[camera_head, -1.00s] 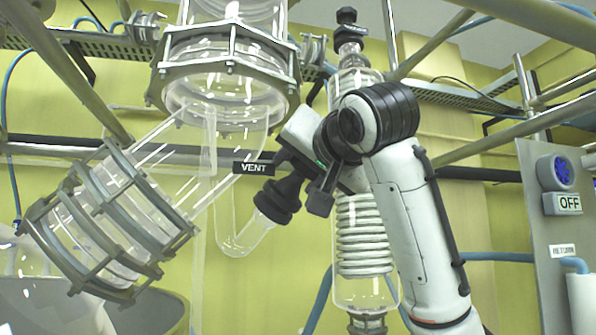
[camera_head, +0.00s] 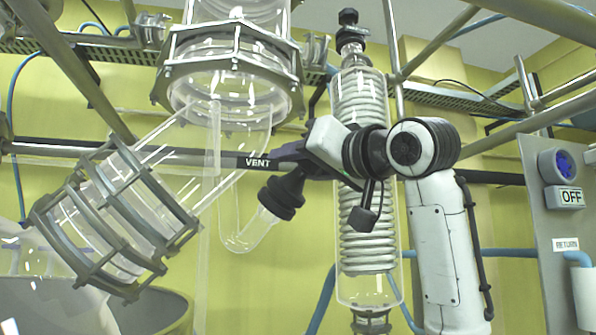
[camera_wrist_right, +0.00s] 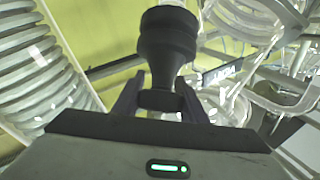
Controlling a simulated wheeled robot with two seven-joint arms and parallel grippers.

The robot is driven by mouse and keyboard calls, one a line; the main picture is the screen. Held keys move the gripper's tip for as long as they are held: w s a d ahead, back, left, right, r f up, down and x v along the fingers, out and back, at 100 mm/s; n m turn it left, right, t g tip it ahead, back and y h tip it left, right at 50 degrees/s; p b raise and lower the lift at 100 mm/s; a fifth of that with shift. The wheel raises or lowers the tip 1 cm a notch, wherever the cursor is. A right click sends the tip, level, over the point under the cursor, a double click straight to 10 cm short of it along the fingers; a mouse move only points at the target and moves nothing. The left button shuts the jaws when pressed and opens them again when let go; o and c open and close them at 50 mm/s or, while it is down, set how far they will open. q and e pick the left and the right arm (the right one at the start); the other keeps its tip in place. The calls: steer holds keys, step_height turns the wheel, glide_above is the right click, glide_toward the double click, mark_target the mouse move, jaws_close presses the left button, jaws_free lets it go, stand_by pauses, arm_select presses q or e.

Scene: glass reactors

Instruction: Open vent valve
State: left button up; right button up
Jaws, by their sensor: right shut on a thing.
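The vent valve is a black knob (camera_head: 283,193) on the end of a bent clear glass tube (camera_head: 246,232), beside the black VENT label (camera_head: 257,163). My right gripper (camera_head: 288,160) reaches in from the right, just above the knob's body and partly covering its upper end. In the right wrist view the black valve knob (camera_wrist_right: 168,45) stands between the two dark fingers, and my right gripper (camera_wrist_right: 160,98) is shut on its narrow end. The label shows behind it, blurred. How far the valve is turned cannot be told. My left gripper is not in view.
A glass vessel flange (camera_head: 232,80) is above and left of the valve. A clamped glass port (camera_head: 115,220) is lower left. A coiled glass condenser (camera_head: 365,200) stands close behind my right wrist. Metal rails cross above. A control panel (camera_head: 562,230) reading OFF is at right.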

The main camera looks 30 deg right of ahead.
steer(key=n+y, duration=0.4)
steer(key=shift+a+r+p, duration=0.15)
steer(key=shift+a+p, duration=0.2)
steer(key=n+y, duration=0.1)
steer(key=n+g+y, duration=0.1)
steer(key=n, duration=0.1)
steer(key=n+g+y, duration=0.1)
steer(key=y, duration=0.1)
steer(key=shift+s+a+p, duration=0.25)
steer(key=shift+a+p, duration=0.1)
steer(key=shift+p, duration=0.05)
steer(key=shift+s+a+n+g+y, duration=0.15)
steer(key=shift+n+g+y, duration=0.55)
steer(key=shift+n, duration=0.45)
steer(key=shift+s+a+n+g+y, duration=0.1)
steer(key=shift+a+n+g+y, duration=0.1)
steer(key=shift+n+g+y, duration=0.7)
steer(key=shift+s+a+n+g+y, duration=0.25)
steer(key=shift+n+y, duration=0.35)
steer(key=shift+n, duration=0.75)
steer(key=shift+w+g, duration=0.1)
steer(key=shift+g, duration=0.15)
steer(key=o, duration=1.1)
steer(key=shift+c, duration=0.2)
steer(key=shift+d, duration=0.1)
steer(key=b+v, duration=0.2)
steer(key=v, duration=0.8)
